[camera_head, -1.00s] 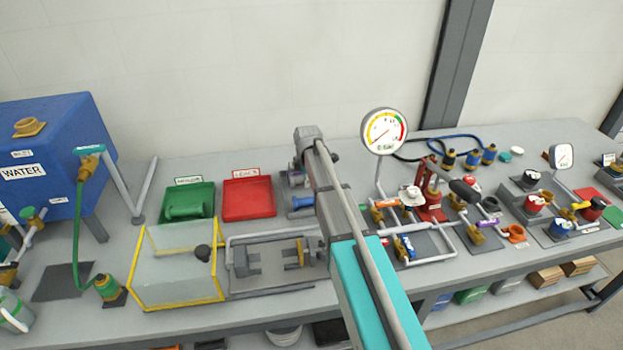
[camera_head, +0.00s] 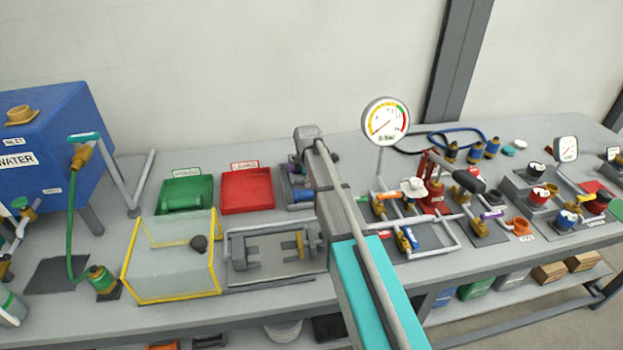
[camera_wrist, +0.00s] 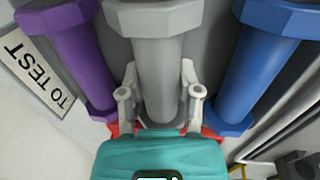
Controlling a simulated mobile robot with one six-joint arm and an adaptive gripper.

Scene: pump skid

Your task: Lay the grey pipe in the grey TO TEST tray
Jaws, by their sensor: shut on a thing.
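The grey pipe (camera_wrist: 158,65) is between my gripper's fingers (camera_wrist: 160,100) in the wrist view. My gripper is shut on it. The pipe lies lengthwise between a purple pipe (camera_wrist: 80,55) and a blue pipe (camera_wrist: 248,70), over the grey TO TEST tray (camera_wrist: 207,50). Whether it touches the tray floor I cannot tell. The TO TEST label (camera_wrist: 38,72) is at the left of the wrist view. In the head view my arm hides the gripper and the grey pipe; the tray (camera_head: 285,190) shows partly, with the blue pipe (camera_head: 302,196) near its front.
The red tray (camera_head: 247,208) and the green tray (camera_head: 162,202), holding a green pipe, stand left of the TO TEST tray. A yellow-framed clear box (camera_head: 172,296) and a grey clamp fixture (camera_head: 270,275) stand in front. The gauge rig (camera_head: 386,122) stands close on the right.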

